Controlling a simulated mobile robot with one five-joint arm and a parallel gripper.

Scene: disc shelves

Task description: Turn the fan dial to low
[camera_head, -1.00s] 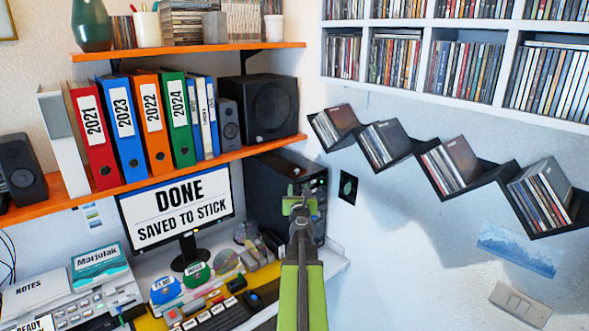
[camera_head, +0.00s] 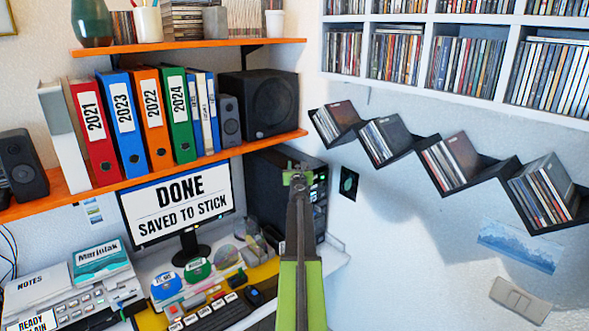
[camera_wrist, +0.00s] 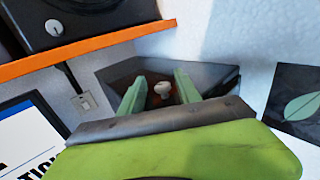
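A small pale knob (camera_wrist: 162,89) shows in the wrist view between my fingers, in front of a dark brown surface. It may be the fan dial; its marks are too small to read. My gripper (camera_wrist: 160,77) has its two green fingers spread to either side of the knob, with gaps visible; I cannot tell whether either finger touches it. In the head view my gripper (camera_head: 297,175) is in front of the black computer tower (camera_head: 265,185), under the orange shelf's right end. The gripper and arm hide part of the tower, and the knob is not visible there.
The lower orange shelf (camera_head: 230,153) runs just above and left of my gripper. The monitor (camera_head: 178,203) stands left of the tower. A dark leaf picture (camera_head: 349,183) hangs to the right. A pale wall plate (camera_wrist: 84,101) shows below the shelf.

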